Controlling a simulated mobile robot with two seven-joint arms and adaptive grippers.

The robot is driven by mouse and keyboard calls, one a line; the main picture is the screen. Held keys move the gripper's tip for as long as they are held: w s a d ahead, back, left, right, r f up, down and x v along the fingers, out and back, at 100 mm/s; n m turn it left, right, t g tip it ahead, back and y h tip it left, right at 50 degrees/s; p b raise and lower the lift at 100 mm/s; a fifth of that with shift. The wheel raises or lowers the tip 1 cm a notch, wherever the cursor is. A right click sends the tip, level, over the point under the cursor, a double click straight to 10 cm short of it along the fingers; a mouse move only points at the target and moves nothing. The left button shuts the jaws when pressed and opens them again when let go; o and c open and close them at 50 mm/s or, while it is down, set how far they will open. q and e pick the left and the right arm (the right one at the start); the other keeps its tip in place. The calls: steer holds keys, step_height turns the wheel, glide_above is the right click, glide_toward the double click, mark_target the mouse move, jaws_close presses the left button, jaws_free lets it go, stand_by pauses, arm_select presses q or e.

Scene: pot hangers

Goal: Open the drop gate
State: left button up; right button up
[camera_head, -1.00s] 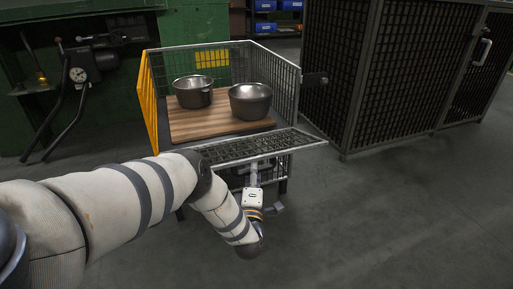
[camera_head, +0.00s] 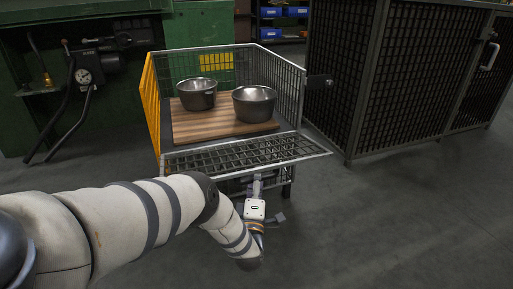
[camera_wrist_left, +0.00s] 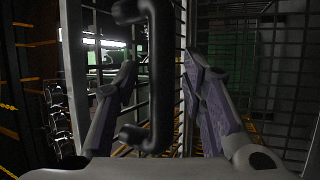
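The wire cart's drop gate (camera_head: 245,155) is a mesh front panel, swung outward and lying close to level in the head view. My left gripper (camera_head: 258,183) is below its outer edge, and the fingers are mostly hidden there. In the left wrist view a black bar handle (camera_wrist_left: 160,75) stands between the two separated fingers of my left gripper (camera_wrist_left: 158,68). I see gaps beside the bar, so the fingers look open around it. My right gripper is not in view.
Two metal pots (camera_head: 196,98) (camera_head: 254,108) stand on a wooden board (camera_head: 190,128) inside the cart. A yellow panel (camera_head: 150,100) forms its left side. A dark mesh cage (camera_head: 400,90) stands close at right. The floor at front right is clear.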

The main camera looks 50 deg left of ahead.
arm_select(q)
steer(key=v, duration=0.7)
steer(key=shift+s, duration=0.25)
steer(key=shift+d+f, duration=0.1)
steer(key=shift+d, duration=0.05)
